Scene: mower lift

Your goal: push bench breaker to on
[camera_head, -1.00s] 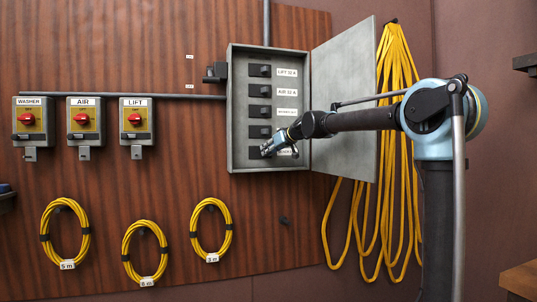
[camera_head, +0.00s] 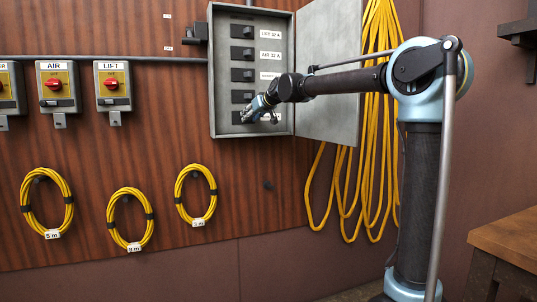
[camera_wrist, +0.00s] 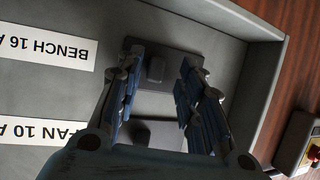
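The bench breaker (camera_wrist: 155,68) is a dark plate with a small raised lever, beside the upside-down BENCH 16 A label (camera_wrist: 45,45) in the wrist view. In the head view it is the lowest in the grey breaker box (camera_head: 221,90), partly hidden by my gripper (camera_head: 257,116). My gripper (camera_wrist: 163,62) is open and empty. Its two fingers stand on either side of the bench breaker's lever in the wrist view. I cannot tell whether they touch the plate, or whether the lever is on or off.
The fan breaker (camera_wrist: 145,132) is next to the bench breaker, partly covered by my gripper. Other breakers (camera_head: 242,54) sit above. The open box door (camera_head: 330,80) stands at the right, before hanging yellow cable (camera_head: 380,190). Red-knobbed switches (camera_head: 112,83) are at the left.

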